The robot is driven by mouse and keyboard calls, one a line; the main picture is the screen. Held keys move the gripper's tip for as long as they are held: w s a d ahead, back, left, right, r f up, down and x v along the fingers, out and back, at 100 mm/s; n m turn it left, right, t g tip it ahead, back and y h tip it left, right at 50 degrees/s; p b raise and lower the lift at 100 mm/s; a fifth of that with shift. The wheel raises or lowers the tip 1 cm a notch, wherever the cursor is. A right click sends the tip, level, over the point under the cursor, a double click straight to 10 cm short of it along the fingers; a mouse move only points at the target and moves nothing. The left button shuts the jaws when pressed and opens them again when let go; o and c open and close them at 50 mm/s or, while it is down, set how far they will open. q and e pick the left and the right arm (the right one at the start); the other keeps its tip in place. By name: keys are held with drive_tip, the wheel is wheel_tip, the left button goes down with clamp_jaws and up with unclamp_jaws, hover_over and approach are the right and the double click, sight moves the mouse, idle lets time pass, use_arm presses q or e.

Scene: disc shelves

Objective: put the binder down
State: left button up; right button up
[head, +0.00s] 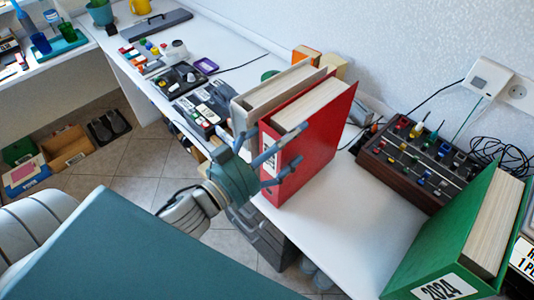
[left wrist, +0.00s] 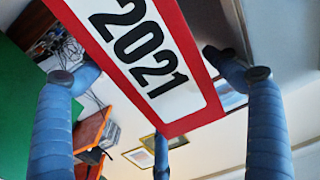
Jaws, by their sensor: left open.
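A red binder (head: 318,137) stands upright near the front edge of the white desk (head: 362,213), beside a grey binder (head: 272,95). Whether its base rests fully on the desk is hard to tell. My left gripper (head: 270,158) is at its spine, with blue fingers spread open. In the left wrist view, the spine label reading 2021 (left wrist: 150,55) lies between the spread fingers, with gaps visible on both sides. My right gripper is not in view.
A green binder (head: 462,235) marked 2024 stands at the right. A brown box with coloured knobs (head: 418,158) sits against the wall. Clear desk lies between the red and green binders. Small devices (head: 203,105) stand left of the binders.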

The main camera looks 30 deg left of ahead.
use_arm(q)
drive_tip(key=b+v, duration=0.1)
drive_tip(key=v, duration=0.6)
drive_tip(key=shift+s, duration=0.15)
idle(0.4)
